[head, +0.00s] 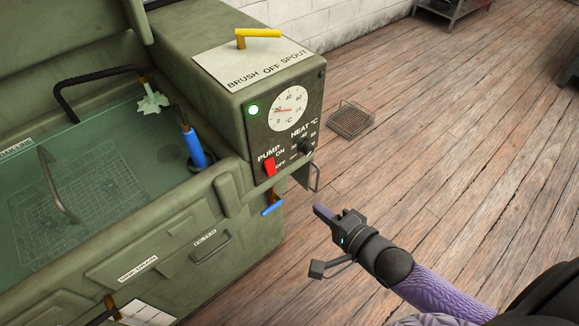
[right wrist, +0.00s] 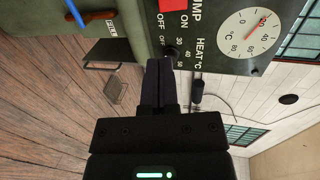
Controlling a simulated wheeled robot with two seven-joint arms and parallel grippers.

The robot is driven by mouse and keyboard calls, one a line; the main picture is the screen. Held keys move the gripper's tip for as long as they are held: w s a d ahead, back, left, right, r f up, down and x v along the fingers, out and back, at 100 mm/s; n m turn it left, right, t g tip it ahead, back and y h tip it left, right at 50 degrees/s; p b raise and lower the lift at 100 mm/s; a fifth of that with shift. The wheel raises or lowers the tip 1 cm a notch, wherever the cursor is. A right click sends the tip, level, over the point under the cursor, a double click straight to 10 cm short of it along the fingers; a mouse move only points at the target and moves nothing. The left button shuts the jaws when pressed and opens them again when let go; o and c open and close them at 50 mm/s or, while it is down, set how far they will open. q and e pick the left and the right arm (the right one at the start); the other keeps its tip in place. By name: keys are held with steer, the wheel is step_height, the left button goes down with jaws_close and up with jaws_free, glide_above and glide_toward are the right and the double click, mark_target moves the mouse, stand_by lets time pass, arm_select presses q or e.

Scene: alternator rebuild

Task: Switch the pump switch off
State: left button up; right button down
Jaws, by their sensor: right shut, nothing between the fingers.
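The red pump switch (head: 269,166) is on the dark control panel at the end of the green washer, with ON and OFF labels beside it. Its red also shows at the top edge of the right wrist view (right wrist: 172,5), partly cut off. I cannot tell its tilt for certain. A green lamp (head: 253,110) above it is lit. My right gripper (head: 319,209) is shut and empty, in front of and to the right of the panel, apart from the switch. In the right wrist view its fingertips (right wrist: 160,65) appear just below the heat knob (right wrist: 170,52). My left gripper is not in view.
A temperature dial (head: 288,109) is above the switch, and the heat knob (head: 306,147) is to its right. A blue-handled valve (head: 272,206) and a metal bracket (head: 315,177) stick out below the panel. A floor drain (head: 351,121) lies beyond.

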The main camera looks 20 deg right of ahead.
mark_target(270, 166)
arm_select(q)
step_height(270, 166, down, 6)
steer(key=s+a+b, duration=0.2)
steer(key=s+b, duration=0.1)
steer(key=b, duration=0.3)
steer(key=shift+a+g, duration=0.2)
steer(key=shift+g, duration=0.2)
arm_select(e)
steer(key=x, duration=1.4)
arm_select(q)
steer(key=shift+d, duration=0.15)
arm_select(e)
steer(key=shift+s, duration=0.1)
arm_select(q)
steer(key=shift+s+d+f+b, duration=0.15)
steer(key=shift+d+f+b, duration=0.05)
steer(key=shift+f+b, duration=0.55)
arm_select(e)
steer(key=shift+f+t, duration=0.25)
steer(key=shift+t, duration=0.15)
